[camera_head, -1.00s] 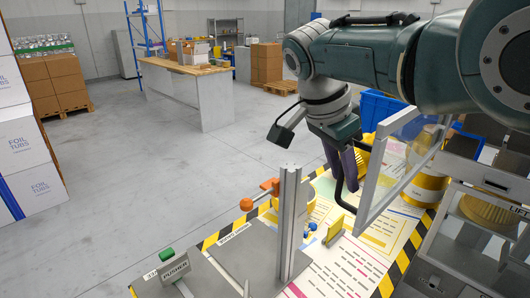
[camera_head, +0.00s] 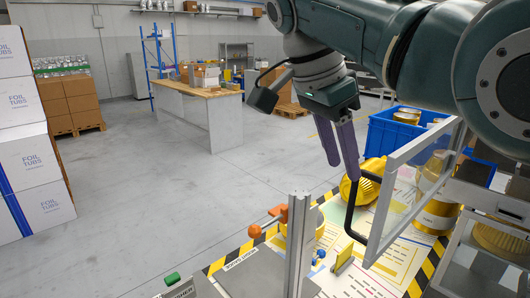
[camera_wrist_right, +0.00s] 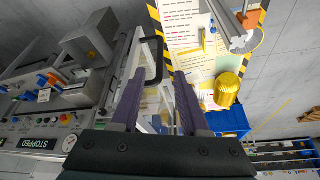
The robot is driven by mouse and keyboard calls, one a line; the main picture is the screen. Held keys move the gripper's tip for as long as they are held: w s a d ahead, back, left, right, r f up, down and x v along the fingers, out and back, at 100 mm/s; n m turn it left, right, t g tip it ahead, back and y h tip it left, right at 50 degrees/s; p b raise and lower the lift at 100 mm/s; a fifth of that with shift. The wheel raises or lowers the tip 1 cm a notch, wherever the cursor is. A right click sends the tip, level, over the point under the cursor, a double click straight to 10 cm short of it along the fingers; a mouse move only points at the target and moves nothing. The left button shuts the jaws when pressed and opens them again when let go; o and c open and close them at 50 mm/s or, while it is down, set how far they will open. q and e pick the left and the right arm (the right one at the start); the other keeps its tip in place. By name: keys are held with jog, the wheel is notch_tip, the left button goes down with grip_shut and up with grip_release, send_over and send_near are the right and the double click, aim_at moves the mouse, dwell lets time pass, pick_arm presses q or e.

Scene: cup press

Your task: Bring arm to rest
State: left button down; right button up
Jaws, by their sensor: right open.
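My right arm comes in from the upper right of the head view. Its gripper (camera_head: 342,166) has two purple fingers, apart and pointing down, with nothing between them. The fingers hang above and beside the black handle (camera_head: 350,218) of a clear framed door (camera_head: 412,190), which stands open. In the right wrist view, the open gripper (camera_wrist_right: 158,78) shows two spread fingers, with the door frame seen behind them. My left gripper is not in view.
A metal post (camera_head: 298,250) with an orange-knobbed part (camera_head: 255,231) stands on the bench in front.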

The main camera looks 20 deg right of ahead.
jog(key=shift+r, duration=0.1)
dwell(0.3)
jog(key=s+a+f+n+t+y, duration=0.15)
jog(key=s+a+f+n, duration=0.25)
jog(key=s+f+n, duration=0.75)
jog(key=s+a+n+t+y, duration=0.25)
jog(key=s+n, duration=0.55)
jog(key=s, duration=0.7)
notch_tip(320, 180, up, 27)
jog(key=p, duration=2.8)
jog(key=shift+d+r+g+y, duration=0.2)
jog(key=shift+d+g+y, duration=0.1)
jog(key=shift+y, duration=0.1)
